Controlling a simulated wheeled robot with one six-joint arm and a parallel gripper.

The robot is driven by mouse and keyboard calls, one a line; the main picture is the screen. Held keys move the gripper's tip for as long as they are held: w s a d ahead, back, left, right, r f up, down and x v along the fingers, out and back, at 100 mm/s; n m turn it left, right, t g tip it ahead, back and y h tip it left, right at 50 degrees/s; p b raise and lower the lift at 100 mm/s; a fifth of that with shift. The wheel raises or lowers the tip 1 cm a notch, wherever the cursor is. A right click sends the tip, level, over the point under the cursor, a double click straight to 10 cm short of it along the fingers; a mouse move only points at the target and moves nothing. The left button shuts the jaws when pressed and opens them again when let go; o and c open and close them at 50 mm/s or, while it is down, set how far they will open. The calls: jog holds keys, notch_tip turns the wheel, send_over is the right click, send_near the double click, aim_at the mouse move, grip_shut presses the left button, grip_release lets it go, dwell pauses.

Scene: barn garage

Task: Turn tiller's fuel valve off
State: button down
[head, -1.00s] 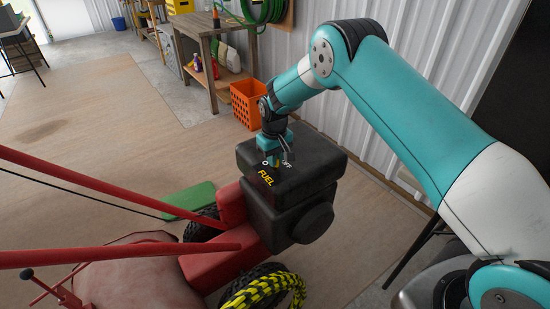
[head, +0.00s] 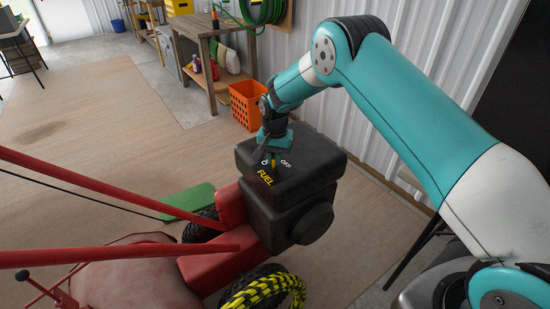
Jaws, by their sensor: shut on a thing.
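The tiller has a red body (head: 215,262), red handlebars and a black engine block (head: 310,178). On the engine's top face are the yellow word FUEL (head: 265,178), a white OFF label and part of another white label. My gripper (head: 273,161) points down onto the top face, between these labels. It is shut on the small yellow fuel valve lever (head: 274,163), of which only a little shows between the fingers. The lever's exact angle is hard to tell.
An orange crate (head: 247,105) stands behind the engine, beside a wooden workbench (head: 210,50) with bottles on its shelf. A corrugated wall (head: 400,120) runs close on the right. A green slab (head: 188,203) lies on the floor mat. The floor at left is clear.

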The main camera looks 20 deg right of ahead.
jog(key=m, duration=0.4)
jog(key=shift+s+m, duration=0.1)
jog(key=shift+m, duration=2.1)
jog(key=c, duration=1.2)
grip_release()
jog(key=shift+o, duration=0.2)
notch_tip(320, 180, up, 18)
jog(key=shift+f, duration=0.25)
jog(key=shift+r, duration=0.1)
